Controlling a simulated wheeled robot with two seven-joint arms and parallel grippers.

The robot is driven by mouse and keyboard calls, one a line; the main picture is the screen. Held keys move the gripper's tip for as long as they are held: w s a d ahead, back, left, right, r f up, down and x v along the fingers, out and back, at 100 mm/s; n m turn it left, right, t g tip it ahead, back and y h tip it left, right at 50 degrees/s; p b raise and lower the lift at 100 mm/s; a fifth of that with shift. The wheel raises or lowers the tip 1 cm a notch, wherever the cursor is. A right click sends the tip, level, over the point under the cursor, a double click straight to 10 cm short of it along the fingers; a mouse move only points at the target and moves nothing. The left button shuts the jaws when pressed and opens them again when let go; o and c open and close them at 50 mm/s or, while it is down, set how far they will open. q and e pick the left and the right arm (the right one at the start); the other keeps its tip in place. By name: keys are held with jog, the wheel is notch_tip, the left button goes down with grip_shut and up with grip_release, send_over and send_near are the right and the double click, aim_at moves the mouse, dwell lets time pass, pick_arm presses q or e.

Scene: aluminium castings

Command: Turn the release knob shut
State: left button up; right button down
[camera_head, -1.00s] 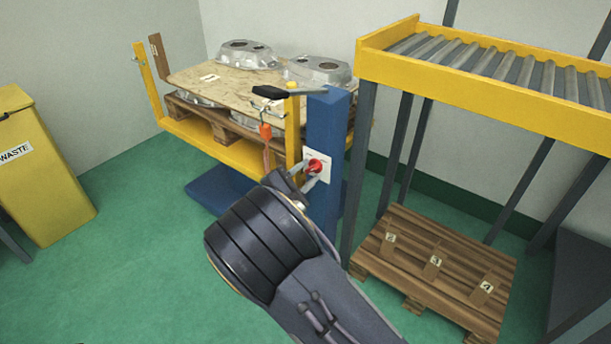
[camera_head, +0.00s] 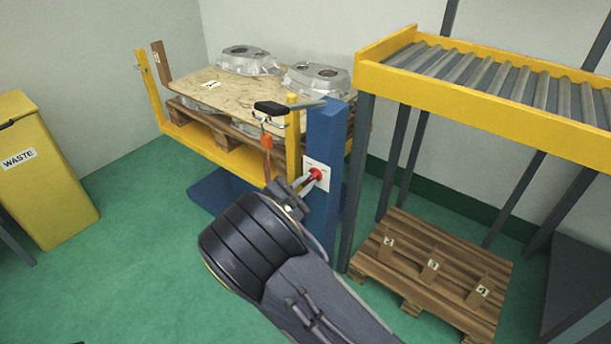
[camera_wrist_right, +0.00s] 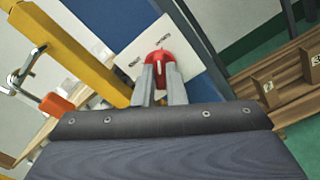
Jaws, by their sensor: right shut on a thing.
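The red release knob (camera_head: 316,174) sits on a white plate (camera_head: 324,181) on the side of the blue post (camera_head: 322,222). In the right wrist view the knob (camera_wrist_right: 168,45) has a white mark on its front and the plate (camera_wrist_right: 188,35) looks tilted. My right gripper (camera_head: 311,180) reaches the knob from the front. Its two fingers (camera_wrist_right: 160,72) are shut on the knob and hide its lower part.
A yellow frame (camera_head: 292,150) beside the post holds a board (camera_head: 205,90) with castings. A black-handled lever (camera_head: 271,107) and an orange hook piece (camera_head: 267,141) are close above the gripper. A roller conveyor (camera_head: 480,92) and a wooden pallet (camera_head: 425,262) are to the right.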

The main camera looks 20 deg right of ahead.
jog(key=n+p, duration=0.2)
jog(key=p, duration=0.1)
jog(key=n+p, duration=0.6)
jog(key=shift+w+r+p, duration=0.1)
jog(key=shift+r+p, duration=0.15)
jog(key=shift+p, duration=0.1)
jog(key=n+p, duration=0.2)
jog(key=n, duration=0.1)
jog(key=shift+a+f+n, duration=0.1)
jog(key=shift+n, duration=0.3)
jog(key=shift+w+f+n+p, duration=0.1)
jog(key=shift+f+n+p, duration=0.1)
jog(key=shift+n+p, duration=1.35)
jog(key=shift+n+b, duration=0.35)
jog(key=shift+n, duration=0.2)
jog(key=c, duration=1.5)
grip_release()
jog(key=v, duration=0.8)
